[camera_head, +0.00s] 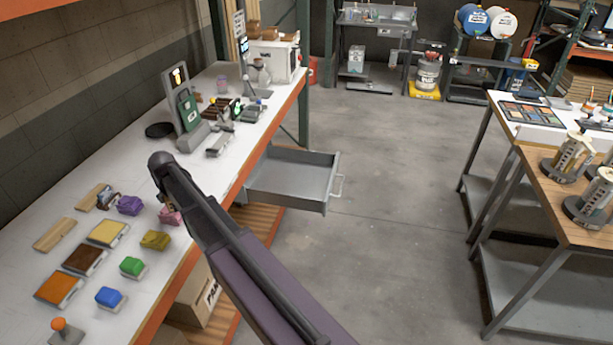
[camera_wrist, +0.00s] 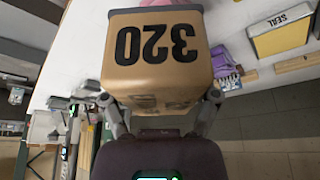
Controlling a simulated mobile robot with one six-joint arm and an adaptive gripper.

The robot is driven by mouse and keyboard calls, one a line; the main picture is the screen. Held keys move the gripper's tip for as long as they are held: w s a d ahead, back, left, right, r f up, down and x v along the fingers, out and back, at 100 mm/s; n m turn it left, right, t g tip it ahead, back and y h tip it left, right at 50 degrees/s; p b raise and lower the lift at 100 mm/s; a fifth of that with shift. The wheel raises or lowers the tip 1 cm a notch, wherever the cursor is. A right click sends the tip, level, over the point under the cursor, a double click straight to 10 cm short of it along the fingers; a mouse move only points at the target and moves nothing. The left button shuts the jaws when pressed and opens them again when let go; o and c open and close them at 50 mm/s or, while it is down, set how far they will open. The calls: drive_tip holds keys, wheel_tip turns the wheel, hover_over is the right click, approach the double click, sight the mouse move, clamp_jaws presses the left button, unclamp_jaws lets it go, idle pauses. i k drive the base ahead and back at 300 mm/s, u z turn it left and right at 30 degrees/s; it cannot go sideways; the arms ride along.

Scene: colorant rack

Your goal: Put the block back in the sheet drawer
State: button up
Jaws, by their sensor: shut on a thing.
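A tan block marked "320" (camera_wrist: 155,45) is large in the wrist view. My gripper (camera_wrist: 162,102) is shut on it, one finger at each side. In the head view the block and my fingertips are mostly hidden behind my dark arm, above the right part of the white bench. An open grey drawer (camera_head: 292,178) sticks out from under the bench's front edge, to the right of my arm. The visible part of its inside looks empty. My gripper is over the bench, to the left of the drawer.
The white bench (camera_head: 60,205) carries several coloured blocks, including pink (camera_head: 170,217), purple (camera_head: 130,205) and olive (camera_head: 156,240) ones. Colour pads lie at its left. A stand with a green tag (camera_head: 187,108) is farther back. The floor right of the drawer is clear.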

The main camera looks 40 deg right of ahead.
sight(291, 181)
drive_tip(key=z, duration=0.6)
drive_tip(key=i, duration=1.1)
drive_tip(key=z, duration=0.5)
